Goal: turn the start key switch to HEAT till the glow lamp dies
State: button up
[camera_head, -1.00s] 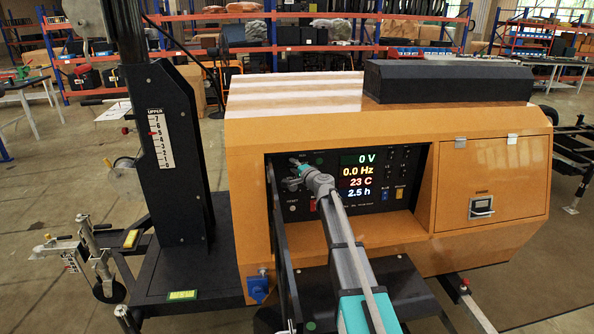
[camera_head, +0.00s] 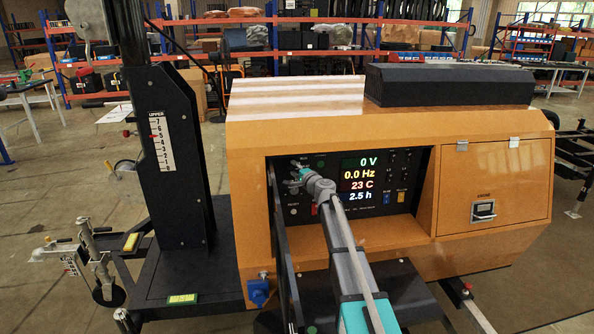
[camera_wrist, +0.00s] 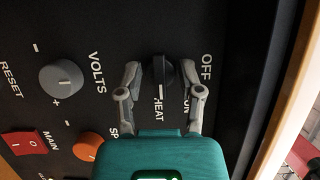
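The start key switch (camera_wrist: 160,72) is a black knob on the dark control panel in the wrist view, with the labels OFF, ON and HEAT around it. Its bar stands roughly upright in the picture; which label it points to is unclear. My gripper (camera_wrist: 160,78) has one finger on each side of the switch, with small gaps showing, so it looks open around it. In the head view my gripper (camera_head: 297,180) is at the panel's left side and hides the switch. I cannot pick out the glow lamp with certainty.
In the wrist view a grey VOLTS knob (camera_wrist: 61,77), an orange knob (camera_wrist: 88,146) and a red MAIN switch (camera_wrist: 24,142) lie left of my gripper. The display (camera_head: 368,178) reads 0 V, 0.0 Hz, 23 C, 2.5 h. The orange housing (camera_head: 330,128) surrounds the recessed panel.

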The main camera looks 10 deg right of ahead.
jog(key=shift+s, duration=0.1)
jog(key=v, duration=1.1)
jog(key=shift+s+d, duration=0.15)
jog(key=shift+s, duration=0.25)
